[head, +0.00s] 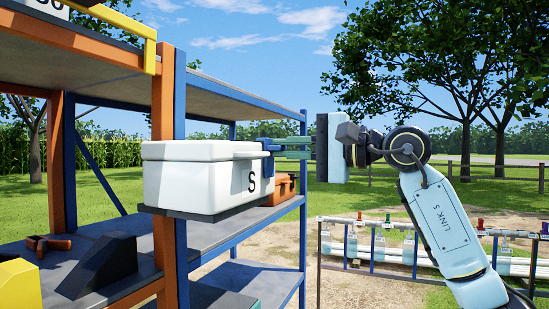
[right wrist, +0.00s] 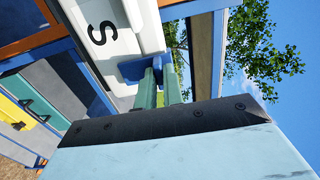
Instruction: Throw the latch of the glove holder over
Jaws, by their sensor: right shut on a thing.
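The glove holder appears to be the white lidded box marked S (head: 195,182), standing on the middle shelf; its S side also shows in the right wrist view (right wrist: 117,50). A blue latch piece (head: 267,146) sits at the box's right end, just below the lid edge, and shows in the right wrist view (right wrist: 131,68). My right gripper (head: 277,148) reaches in from the right, its greenish fingers shut on the blue latch piece. The fingers hide part of the latch, and I cannot tell its exact angle. My left gripper is out of view.
The shelf rack has an orange front post (head: 165,120) and blue rails. An orange box (head: 284,190) stands behind the white box. A dark wedge-shaped block (head: 108,262) and a yellow item (head: 18,284) sit at left. A pipe rack (head: 345,250) with coloured taps stands beyond my right arm.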

